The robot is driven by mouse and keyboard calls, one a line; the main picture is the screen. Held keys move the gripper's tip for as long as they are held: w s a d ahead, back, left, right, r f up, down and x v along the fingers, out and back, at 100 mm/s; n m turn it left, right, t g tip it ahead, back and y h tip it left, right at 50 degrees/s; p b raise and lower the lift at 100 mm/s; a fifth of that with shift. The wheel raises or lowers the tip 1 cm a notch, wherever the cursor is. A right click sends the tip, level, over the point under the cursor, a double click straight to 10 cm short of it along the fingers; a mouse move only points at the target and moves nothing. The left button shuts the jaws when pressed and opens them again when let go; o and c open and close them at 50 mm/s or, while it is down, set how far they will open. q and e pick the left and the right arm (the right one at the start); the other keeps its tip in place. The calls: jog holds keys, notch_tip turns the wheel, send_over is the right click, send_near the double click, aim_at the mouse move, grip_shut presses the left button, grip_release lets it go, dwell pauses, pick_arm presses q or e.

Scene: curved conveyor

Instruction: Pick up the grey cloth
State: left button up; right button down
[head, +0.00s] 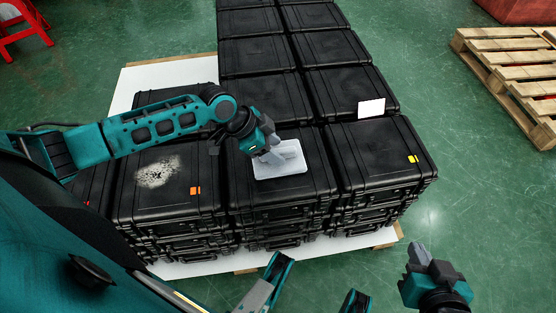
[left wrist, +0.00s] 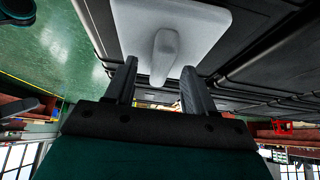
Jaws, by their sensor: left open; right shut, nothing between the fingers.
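The grey cloth (head: 292,163) lies flat on the lid of a black case in the middle of the front row. It is a light grey rounded rectangle; in the left wrist view the cloth (left wrist: 205,22) shows a raised ridge in its middle. My left gripper (head: 272,157) is over the cloth's left part and hides some of it. In the left wrist view the open fingers (left wrist: 158,82) stand on either side of the ridge, with room between; whether they touch the cloth I cannot tell. My right gripper (head: 417,252) is shut and empty, low at the right, away from the cases.
Stacked black cases (head: 262,55) fill the middle on a white sheet (head: 190,269). One case lid bears a pale speckled patch (head: 158,171); a white card (head: 371,108) is on another. A wooden pallet (head: 510,72) stands at right.

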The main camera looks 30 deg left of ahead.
pick_arm(q)
jog(key=shift+w+d+f, duration=0.15)
jog(key=shift+f, duration=0.15)
jog(key=shift+c, duration=0.3)
grip_shut()
jog(key=shift+r, duration=0.15)
